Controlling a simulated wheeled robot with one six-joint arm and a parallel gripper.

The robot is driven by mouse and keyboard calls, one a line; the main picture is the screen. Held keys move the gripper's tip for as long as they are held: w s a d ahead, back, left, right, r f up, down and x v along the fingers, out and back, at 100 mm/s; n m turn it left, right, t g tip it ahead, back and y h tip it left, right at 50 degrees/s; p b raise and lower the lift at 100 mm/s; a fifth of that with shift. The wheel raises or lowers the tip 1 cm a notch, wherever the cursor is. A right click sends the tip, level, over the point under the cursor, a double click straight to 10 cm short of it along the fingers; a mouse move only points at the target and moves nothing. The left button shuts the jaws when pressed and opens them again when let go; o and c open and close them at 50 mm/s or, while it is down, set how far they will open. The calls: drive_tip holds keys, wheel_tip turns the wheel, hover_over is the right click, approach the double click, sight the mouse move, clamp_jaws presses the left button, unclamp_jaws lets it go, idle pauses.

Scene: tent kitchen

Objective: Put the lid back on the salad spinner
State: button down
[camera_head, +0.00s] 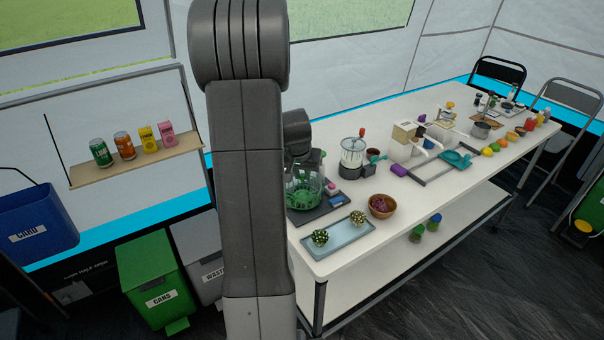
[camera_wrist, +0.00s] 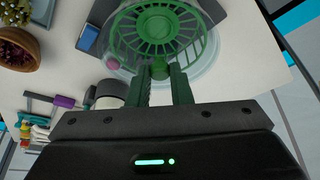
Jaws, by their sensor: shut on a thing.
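The salad spinner (camera_head: 301,197) is a clear bowl with a green slotted basket inside, standing on a dark board at the near left of the table. In the wrist view its green basket (camera_wrist: 185,42) shows at the top centre, with radial slats. My gripper (camera_wrist: 160,84) is shut on a green knob (camera_wrist: 160,70), apparently that of the spinner lid. A pale clear disc seems to spread around the knob, over the bowl's near side. Whether the lid touches the rim I cannot tell. In the head view my arm hides part of the spinner and the fingers.
A pale blue tray (camera_head: 334,244) with two small succulents lies at the table's near edge. A wooden bowl (camera_head: 382,212) of dark purple food stands beside it. A clear appliance with a red top (camera_head: 354,155) is behind. Several more kitchen items fill the table's far part.

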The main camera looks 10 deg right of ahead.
drive_tip(key=c, duration=1.2)
unclamp_jaws()
drive_tip(key=shift+c, duration=0.2)
drive_tip(key=shift+o, duration=0.5)
drive_tip(key=o, duration=0.4)
drive_tip(key=shift+r, duration=0.1)
drive_tip(key=shift+r+p, duration=2.25)
drive_tip(key=shift+r, duration=1.25)
clamp_jaws()
